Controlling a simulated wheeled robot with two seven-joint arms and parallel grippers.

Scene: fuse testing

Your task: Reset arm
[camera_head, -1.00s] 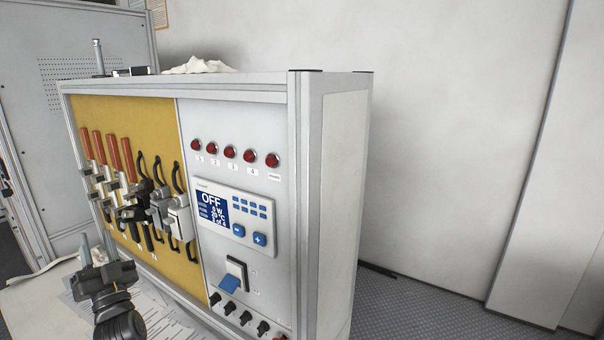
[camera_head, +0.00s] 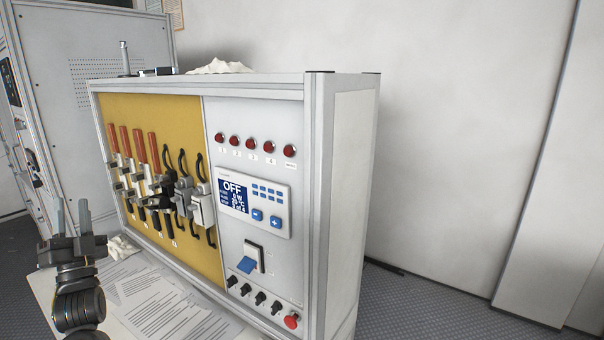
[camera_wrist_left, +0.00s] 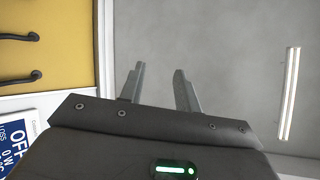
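My left gripper (camera_head: 70,217) stands at the lower left in the head view, fingers up, in front of the test cabinet's left side and apart from it. In the left wrist view the two fingers (camera_wrist_left: 160,88) are spread with nothing between them. The test cabinet (camera_head: 345,200) has a yellow panel (camera_head: 175,115) with several red-handled fuse switches (camera_head: 140,150) and a grey panel with a display (camera_head: 236,195) reading OFF. My right gripper is in neither view.
Printed sheets (camera_head: 150,305) lie on the table below the cabinet. A grey cabinet (camera_head: 95,110) stands behind at left. The floor at right is clear.

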